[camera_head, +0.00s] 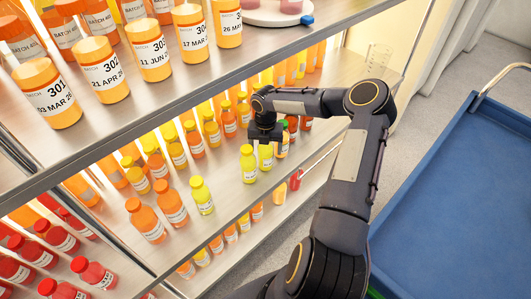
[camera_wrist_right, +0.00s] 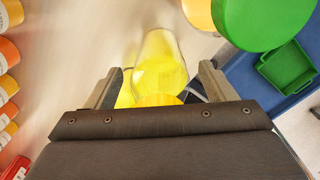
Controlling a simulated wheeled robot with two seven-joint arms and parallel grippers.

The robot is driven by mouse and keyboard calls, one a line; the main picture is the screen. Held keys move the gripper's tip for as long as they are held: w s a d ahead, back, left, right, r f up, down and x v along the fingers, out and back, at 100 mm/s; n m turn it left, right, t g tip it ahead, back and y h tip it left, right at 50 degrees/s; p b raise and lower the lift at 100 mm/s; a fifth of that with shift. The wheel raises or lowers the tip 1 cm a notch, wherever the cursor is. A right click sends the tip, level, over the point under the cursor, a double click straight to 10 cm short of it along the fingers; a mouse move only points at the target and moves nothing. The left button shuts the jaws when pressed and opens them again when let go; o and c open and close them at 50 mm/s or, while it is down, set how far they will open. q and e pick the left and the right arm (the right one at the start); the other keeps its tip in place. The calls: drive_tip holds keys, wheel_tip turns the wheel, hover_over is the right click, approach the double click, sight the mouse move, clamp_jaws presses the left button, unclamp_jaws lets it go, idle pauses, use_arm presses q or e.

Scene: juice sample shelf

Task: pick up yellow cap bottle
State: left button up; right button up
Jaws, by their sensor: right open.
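My right gripper (camera_head: 265,138) is over the front of the middle shelf, just above two yellow cap bottles. One yellow cap bottle (camera_head: 249,165) stands upright at the shelf's front; another (camera_head: 265,158) stands just right of it. In the right wrist view, the jaws of my right gripper (camera_wrist_right: 158,82) are apart, with a yellow bottle (camera_wrist_right: 160,65) showing between them. I cannot tell how deep it is between the fingers, or which of the two it is. A second patch of yellow shows by the left finger. My left gripper is not in view.
A green cap bottle (camera_wrist_right: 262,18) is close to the right finger. Orange and yellow bottles crowd the middle shelf (camera_head: 225,195). The upper shelf, with large orange bottles (camera_head: 104,68), overhangs it. A blue cart (camera_head: 460,190) stands at the right, mostly clear, and holds a green bin (camera_wrist_right: 287,68).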

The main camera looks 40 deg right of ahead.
drive_tip(key=c, duration=1.2)
drive_tip(key=shift+c, duration=0.2)
drive_tip(key=shift+r, duration=0.2)
drive_tip(key=s+d+r+p, duration=0.1)
drive_tip(key=s+r+p, duration=0.4)
drive_tip(key=s+r, duration=0.9)
wheel_tip(320, 180, up, 3)
drive_tip(key=shift+f, duration=0.15)
